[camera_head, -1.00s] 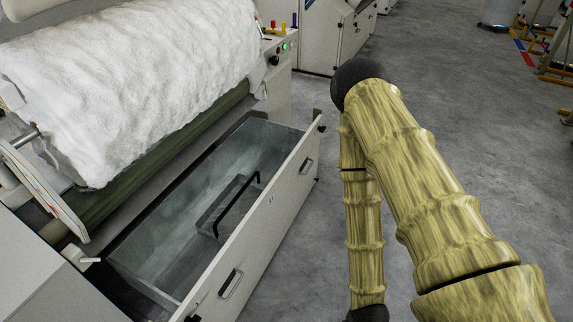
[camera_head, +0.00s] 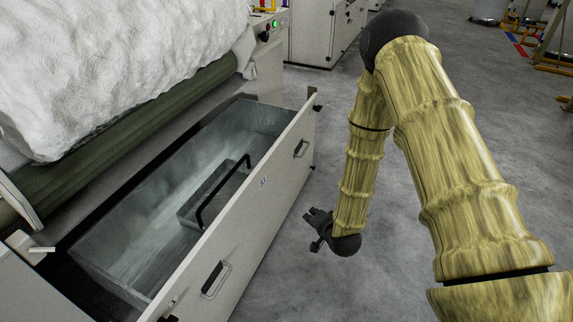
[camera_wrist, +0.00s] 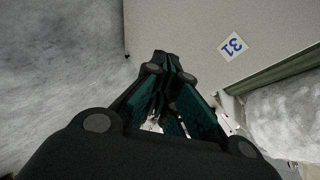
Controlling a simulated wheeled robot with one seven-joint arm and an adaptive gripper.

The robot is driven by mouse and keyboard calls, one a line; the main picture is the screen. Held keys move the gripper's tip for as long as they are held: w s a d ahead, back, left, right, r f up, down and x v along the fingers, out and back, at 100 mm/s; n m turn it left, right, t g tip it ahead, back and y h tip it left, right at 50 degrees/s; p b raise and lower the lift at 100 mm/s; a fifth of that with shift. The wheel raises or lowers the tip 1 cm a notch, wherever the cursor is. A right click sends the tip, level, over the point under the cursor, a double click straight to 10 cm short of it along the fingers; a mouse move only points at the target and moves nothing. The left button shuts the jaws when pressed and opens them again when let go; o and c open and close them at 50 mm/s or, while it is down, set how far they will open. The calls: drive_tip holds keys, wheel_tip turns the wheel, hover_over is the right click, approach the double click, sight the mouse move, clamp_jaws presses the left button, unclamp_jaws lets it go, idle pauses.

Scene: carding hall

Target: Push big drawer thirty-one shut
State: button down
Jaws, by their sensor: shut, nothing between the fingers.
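Big drawer thirty-one (camera_head: 262,209) stands pulled out from the machine in the head view. It has a pale front with two handles and a small number label. In the wrist view its front (camera_wrist: 190,30) fills the upper right, with a blue "31" label (camera_wrist: 233,46). A grey block with a black bar handle (camera_head: 213,196) lies inside the drawer. My gripper (camera_head: 312,228) is shut and empty, out in front of the drawer front and to its right. It looks apart from the front in the head view. The wrist view shows the closed fingers (camera_wrist: 168,62) below the label.
The carding machine holds a thick white fibre roll (camera_head: 110,70) above the drawer. A control panel (camera_head: 268,30) stands at its far end. Grey concrete floor (camera_head: 300,270) is clear in front of the drawer.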

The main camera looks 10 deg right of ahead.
sight(282, 143)
drive_tip(key=w+d+r+m+t+b, duration=0.1)
drive_tip(key=w+r+m+t+b, duration=0.15)
drive_tip(key=w, duration=0.25)
drive_tip(key=w+r+m+t+y+b, duration=0.1)
drive_tip(key=w+r+t+b, duration=0.1)
drive_tip(key=w+b, duration=0.25)
drive_tip(key=w+d+r+m+t+b, duration=0.1)
drive_tip(key=w+r+m+t+b, duration=0.1)
drive_tip(key=w, duration=0.4)
drive_tip(key=shift+w+a+r+b, duration=0.1)
drive_tip(key=shift+w+a+b, duration=0.65)
drive_tip(key=shift+w, duration=1.15)
drive_tip(key=shift+w+a+r+b, duration=0.1)
drive_tip(key=shift+w+a+b, duration=0.7)
drive_tip(key=shift+w, duration=1.1)
drive_tip(key=shift+w+a+r+b, duration=0.1)
drive_tip(key=shift+w+a+b, duration=0.65)
drive_tip(key=shift+w, duration=1.15)
drive_tip(key=shift+a, duration=0.1)
